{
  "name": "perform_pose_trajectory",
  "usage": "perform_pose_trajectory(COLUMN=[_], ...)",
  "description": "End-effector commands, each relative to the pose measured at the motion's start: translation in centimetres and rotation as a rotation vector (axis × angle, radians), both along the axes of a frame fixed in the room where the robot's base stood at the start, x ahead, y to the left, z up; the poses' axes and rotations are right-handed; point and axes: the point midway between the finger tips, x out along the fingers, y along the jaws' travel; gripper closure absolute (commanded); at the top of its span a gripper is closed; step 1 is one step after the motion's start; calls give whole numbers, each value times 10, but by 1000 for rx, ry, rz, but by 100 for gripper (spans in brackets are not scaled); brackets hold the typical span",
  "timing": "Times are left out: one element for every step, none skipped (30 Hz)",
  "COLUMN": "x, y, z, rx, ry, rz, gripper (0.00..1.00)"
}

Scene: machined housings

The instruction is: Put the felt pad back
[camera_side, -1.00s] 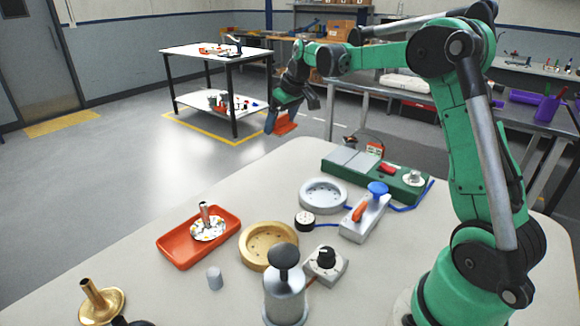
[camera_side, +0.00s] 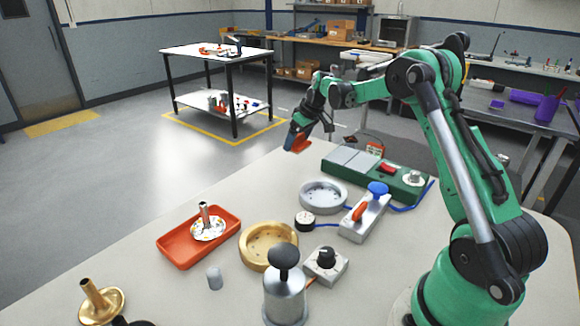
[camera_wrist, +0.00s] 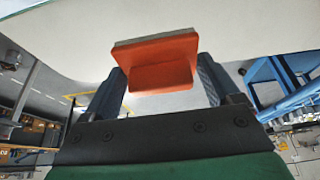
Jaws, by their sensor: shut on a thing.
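An orange block with a thin grey-green layer along one face, which looks like the felt pad (camera_wrist: 160,65), is held between the two fingers of my gripper (camera_wrist: 160,85). In the side view the same orange pad (camera_side: 298,143) hangs under my gripper (camera_side: 303,130), near the far left edge of the table. It appears apart from the tabletop. The gripper is shut on it. Part of the pad is hidden by the fingers in the side view.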

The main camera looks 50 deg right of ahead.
Motion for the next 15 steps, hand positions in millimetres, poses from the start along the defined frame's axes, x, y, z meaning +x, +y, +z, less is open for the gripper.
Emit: perform_pose_trajectory(x=[0,0,0,0,0,0,0,0,0,0,0,0,0,0,0], y=[0,0,0,0,0,0,0,0,0,0,0,0,0,0,0], z=[-11,-16,-22,-26,-28,-31,-33,-36,-42,-47,-51,-58,-62,-65,-69], rx=[0,0,0,0,0,0,0,0,0,0,0,0,0,0,0], ry=[0,0,0,0,0,0,0,0,0,0,0,0,0,0,0], rz=[0,0,0,0,0,0,0,0,0,0,0,0,0,0,0], gripper=[74,74,74,74,74,74,74,74,74,74,74,74,74,74,74])
